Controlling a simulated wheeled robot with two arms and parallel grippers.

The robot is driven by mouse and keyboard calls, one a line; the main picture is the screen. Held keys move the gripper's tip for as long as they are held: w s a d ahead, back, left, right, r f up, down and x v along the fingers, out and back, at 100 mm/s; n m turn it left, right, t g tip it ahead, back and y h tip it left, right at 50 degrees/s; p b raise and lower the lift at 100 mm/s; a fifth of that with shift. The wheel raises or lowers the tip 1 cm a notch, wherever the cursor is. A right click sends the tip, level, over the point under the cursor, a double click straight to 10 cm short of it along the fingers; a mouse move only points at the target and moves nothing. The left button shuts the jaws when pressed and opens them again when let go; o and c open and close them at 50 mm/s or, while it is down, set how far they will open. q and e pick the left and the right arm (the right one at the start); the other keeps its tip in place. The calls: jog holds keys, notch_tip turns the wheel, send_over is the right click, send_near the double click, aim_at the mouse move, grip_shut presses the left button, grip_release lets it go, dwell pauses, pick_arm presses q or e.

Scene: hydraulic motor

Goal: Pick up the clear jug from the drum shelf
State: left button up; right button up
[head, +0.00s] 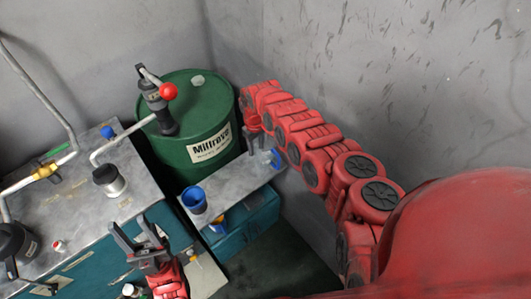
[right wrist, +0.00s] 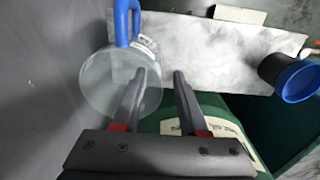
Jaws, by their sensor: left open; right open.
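The clear jug (right wrist: 100,75) shows in the right wrist view at upper left, a see-through round body with a blue handle (right wrist: 126,22). It is at the left end of the grey drum shelf (right wrist: 215,50). In the head view only a bit of blue (head: 275,158) shows by my right gripper (head: 257,143); the jug's body is hard to make out. In the wrist view my right gripper (right wrist: 160,74) is open, and its left finger overlaps the jug's right edge; I cannot tell whether they touch. My left gripper (head: 140,240) is open and empty, away from the shelf (head: 238,188).
A green drum (head: 205,125) with a hand pump (head: 160,105) stands behind the shelf. A blue and black cup (head: 194,199) is on the shelf's near end. A grey wall (head: 400,80) is close to my right arm. A workbench (head: 70,195) is at left.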

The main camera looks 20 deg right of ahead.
jog(key=shift+f, duration=0.3)
grip_shut()
dwell(1.3)
